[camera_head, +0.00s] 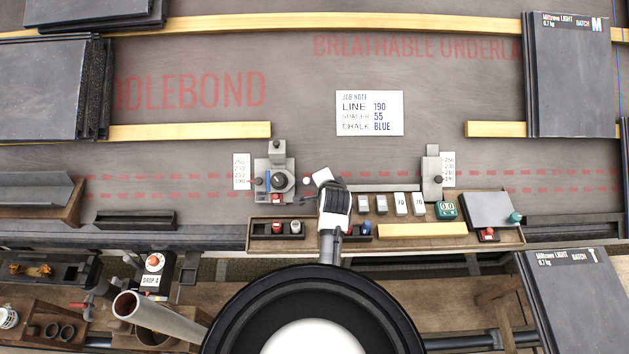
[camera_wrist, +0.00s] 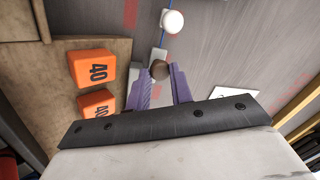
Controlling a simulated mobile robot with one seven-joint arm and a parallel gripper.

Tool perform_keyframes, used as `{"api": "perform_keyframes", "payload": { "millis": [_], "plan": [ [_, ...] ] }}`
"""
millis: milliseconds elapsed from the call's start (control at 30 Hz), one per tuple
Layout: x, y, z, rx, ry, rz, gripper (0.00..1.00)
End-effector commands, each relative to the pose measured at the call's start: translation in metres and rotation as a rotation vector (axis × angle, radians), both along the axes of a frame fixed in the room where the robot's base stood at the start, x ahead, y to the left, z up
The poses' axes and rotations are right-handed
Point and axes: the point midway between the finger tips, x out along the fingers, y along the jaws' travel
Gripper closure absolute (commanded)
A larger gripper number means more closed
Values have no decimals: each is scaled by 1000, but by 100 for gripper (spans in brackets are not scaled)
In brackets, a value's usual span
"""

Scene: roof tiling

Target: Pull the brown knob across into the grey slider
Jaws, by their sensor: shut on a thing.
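My gripper (camera_wrist: 158,76) has its two purple fingers closed on the brown knob (camera_wrist: 160,69) in the wrist view. In the head view my gripper (camera_head: 323,178) is right of the left grey fixture and hides the knob. A white round knob (camera_wrist: 172,22) lies just beyond the brown knob, on a thin blue line; it also shows in the head view (camera_head: 306,181). One grey slider-like fixture with a round dial (camera_head: 275,165) stands at the left. Another grey fixture (camera_head: 432,170) stands at the right. I cannot tell which is the grey slider.
A wooden tray (camera_head: 455,241) below holds small blocks, a green counter (camera_head: 446,210) and a grey pad (camera_head: 490,209). A white note card (camera_head: 369,113) lies above. Slate stacks (camera_head: 567,80) flank the deck.

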Motion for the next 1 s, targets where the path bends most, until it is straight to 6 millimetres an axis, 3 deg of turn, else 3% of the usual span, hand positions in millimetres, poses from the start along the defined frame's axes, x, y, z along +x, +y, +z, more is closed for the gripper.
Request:
{"api": "perform_keyframes", "payload": {
  "millis": [400,600,800,1000],
  "plan": [
    [1,-146,1,1,-5,-13,100],
    [1,-208,0,0,-6,-9,100],
    [1,-252,0,-1,-6,-6,100],
    [1,-277,0,-2,-4,-3,100]
  ]
}}
